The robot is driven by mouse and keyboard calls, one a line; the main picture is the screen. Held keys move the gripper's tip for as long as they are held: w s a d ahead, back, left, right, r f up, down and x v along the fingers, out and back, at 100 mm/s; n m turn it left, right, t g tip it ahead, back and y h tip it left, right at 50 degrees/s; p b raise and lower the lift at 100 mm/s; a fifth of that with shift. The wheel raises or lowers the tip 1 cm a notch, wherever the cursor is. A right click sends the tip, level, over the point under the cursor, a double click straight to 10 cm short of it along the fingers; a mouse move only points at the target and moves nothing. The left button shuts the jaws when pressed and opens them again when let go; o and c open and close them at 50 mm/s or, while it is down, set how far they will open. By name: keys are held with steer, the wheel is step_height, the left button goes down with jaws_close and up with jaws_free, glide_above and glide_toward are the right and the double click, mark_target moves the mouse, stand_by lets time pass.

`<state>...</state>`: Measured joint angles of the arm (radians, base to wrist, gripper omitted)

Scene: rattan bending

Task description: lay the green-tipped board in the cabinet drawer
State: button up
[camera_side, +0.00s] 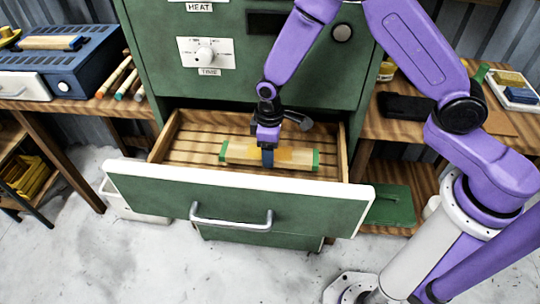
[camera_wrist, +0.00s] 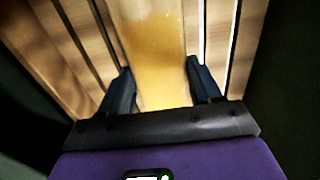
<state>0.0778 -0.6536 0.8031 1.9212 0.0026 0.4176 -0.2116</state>
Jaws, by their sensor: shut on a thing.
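The green-tipped board (camera_side: 295,158) is a pale wooden piece with green ends and an orange-stained middle. It lies lengthwise, left to right, inside the open cabinet drawer (camera_side: 235,206), at or just above its slatted floor; I cannot tell if it touches. My gripper (camera_side: 267,158) points down into the drawer and is shut on the board near its middle. In the wrist view, the dark fingers of my gripper (camera_wrist: 160,92) stand on either side of the board (camera_wrist: 152,40), with slats beyond. The green tips are outside the wrist view.
The drawer's white-rimmed front has a metal handle (camera_side: 231,219). The green cabinet (camera_side: 240,85) with dials rises behind. A blue box (camera_side: 75,66) and several coloured rods (camera_side: 122,80) sit on the left bench. The drawer floor around the board is clear.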

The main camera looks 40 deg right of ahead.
steer(key=shift+f, duration=1.45)
steer(key=shift+f, duration=0.15)
steer(key=o, duration=1.2)
step_height(320, 180, up, 12)
steer(key=shift+f, duration=0.2)
steer(key=shift+r, duration=0.4)
